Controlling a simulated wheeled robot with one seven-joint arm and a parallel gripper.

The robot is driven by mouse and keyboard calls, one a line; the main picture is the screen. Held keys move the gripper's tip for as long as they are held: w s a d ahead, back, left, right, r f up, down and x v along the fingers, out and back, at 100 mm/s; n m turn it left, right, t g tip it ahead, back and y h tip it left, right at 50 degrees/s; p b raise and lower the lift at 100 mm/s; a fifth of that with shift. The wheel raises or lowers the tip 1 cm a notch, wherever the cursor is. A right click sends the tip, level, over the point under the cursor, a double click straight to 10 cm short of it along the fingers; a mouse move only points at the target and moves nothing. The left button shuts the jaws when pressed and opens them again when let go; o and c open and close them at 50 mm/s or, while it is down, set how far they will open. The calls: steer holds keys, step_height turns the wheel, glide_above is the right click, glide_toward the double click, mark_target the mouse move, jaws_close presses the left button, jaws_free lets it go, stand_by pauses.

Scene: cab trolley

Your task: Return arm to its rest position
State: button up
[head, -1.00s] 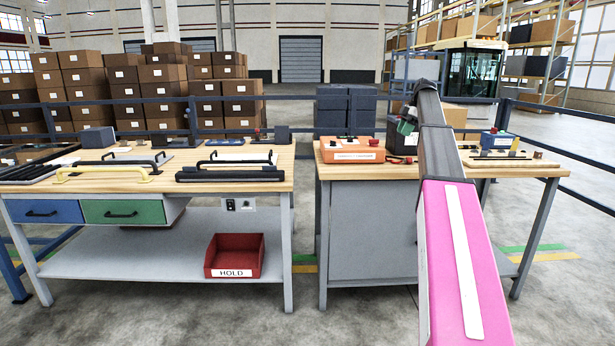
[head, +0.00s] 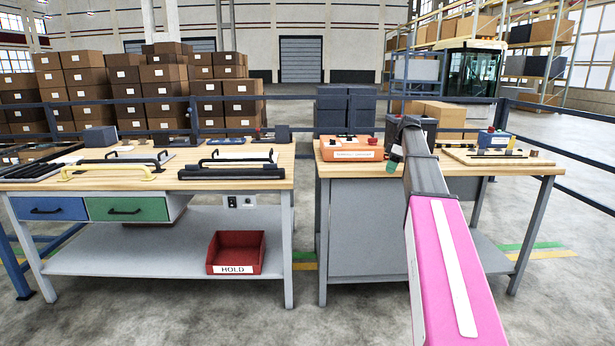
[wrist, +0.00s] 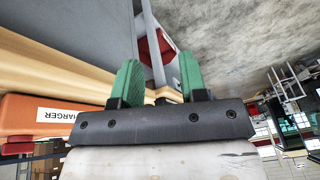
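My arm, with a pink link, reaches forward over the right workbench (head: 470,195) in the head view. My gripper (head: 392,168) shows there only as a small green piece near the orange charger box. In the wrist view my gripper (wrist: 155,80) has two green fingers standing apart with a gap between them. I see nothing held between them. The orange charger box (head: 350,149) sits on the right workbench; its label shows upside down in the wrist view (wrist: 40,112), left of my fingers.
The left workbench (head: 240,180) carries black and yellow handles and has a red HOLD bin (head: 236,253) on its lower shelf. A gap separates the benches. A wooden board (head: 495,157) and a blue box (head: 496,139) lie right of my arm. Rails (head: 580,160) run behind.

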steer(key=s+a+f+m+h, duration=0.1)
steer(key=s+a+f+m, duration=0.35)
steer(key=s+f, duration=0.5)
steer(key=s+a+f+m+h, duration=0.1)
steer(key=s+a+f+m, duration=0.35)
steer(key=f, duration=0.85)
steer(key=s+a+f+m+h, duration=0.1)
steer(key=s+a+f+m, duration=0.1)
steer(key=s+f, duration=0.4)
steer(key=s+a+f+m, duration=0.3)
steer(key=s+f, duration=0.4)
steer(key=s, duration=0.8)
steer(key=shift+a+f+h, duration=0.2)
steer(key=shift+a+h, duration=0.1)
steer(key=shift+h, duration=0.1)
